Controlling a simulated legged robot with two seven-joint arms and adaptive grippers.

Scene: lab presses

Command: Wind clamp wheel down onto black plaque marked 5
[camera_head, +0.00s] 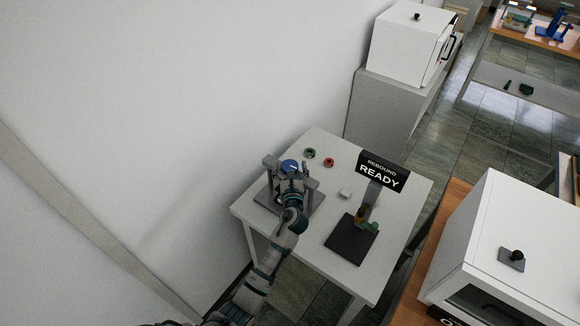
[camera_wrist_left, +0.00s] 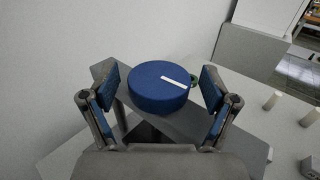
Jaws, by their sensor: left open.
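The blue clamp wheel (camera_head: 289,165) tops a grey clamp press (camera_head: 268,161) at the left of the white table. In the left wrist view the wheel (camera_wrist_left: 158,100) is a thick blue disc with a white stripe on top. My left gripper (camera_wrist_left: 160,88) is open, with one blue-padded finger on each side of the wheel and gaps between. In the head view my left gripper (camera_head: 290,177) is at the press and covers part of it. A black plaque marked 5 cannot be made out; the area under the wheel is mostly hidden. My right gripper is out of view.
On the white table (camera_head: 330,285) are a green ring (camera_head: 310,153), a red ring (camera_head: 329,162), a small pale block (camera_head: 345,193), a black sign reading REBOUND READY (camera_head: 381,171) and a device on a dark base (camera_head: 349,242). A wall stands close on the left.

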